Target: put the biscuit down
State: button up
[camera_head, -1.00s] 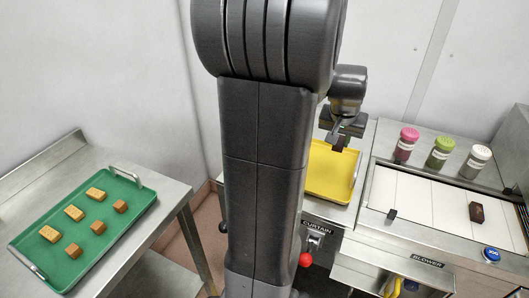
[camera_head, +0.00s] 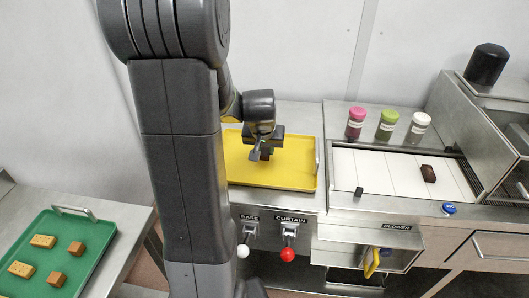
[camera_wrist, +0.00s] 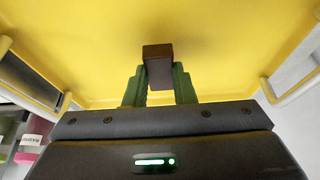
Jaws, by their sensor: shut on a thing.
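My gripper (camera_head: 260,155) is over the yellow tray (camera_head: 300,181) in the head view, with its fingers pointing down. In the wrist view my gripper (camera_wrist: 159,84) has its green fingers shut on a dark brown biscuit (camera_wrist: 158,52). The biscuit sits between the fingertips, with the yellow tray surface behind it. A small part of the biscuit shows in the head view, mostly hidden by the gripper. I cannot tell whether it touches the tray. No other biscuit shows on the visible part of the yellow tray; my arm hides its left part.
A green tray (camera_head: 96,236) with several biscuits is at the lower left. Right of the yellow tray is a white belt (camera_head: 380,170) with a dark brown block (camera_head: 428,173). Pink (camera_head: 355,123), green (camera_head: 387,124) and white (camera_head: 419,127) capped jars stand behind it.

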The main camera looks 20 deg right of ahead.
jog(key=shift+f, duration=0.9)
jog(key=shift+f, duration=0.2)
jog(key=o, duration=1)
jog(key=shift+r, duration=0.1)
jog(key=shift+c, duration=0.2)
jog(key=shift+r, duration=0.4)
jog(key=v, duration=1.1)
jog(key=shift+r, duration=0.25)
jog(key=shift+s, duration=0.1)
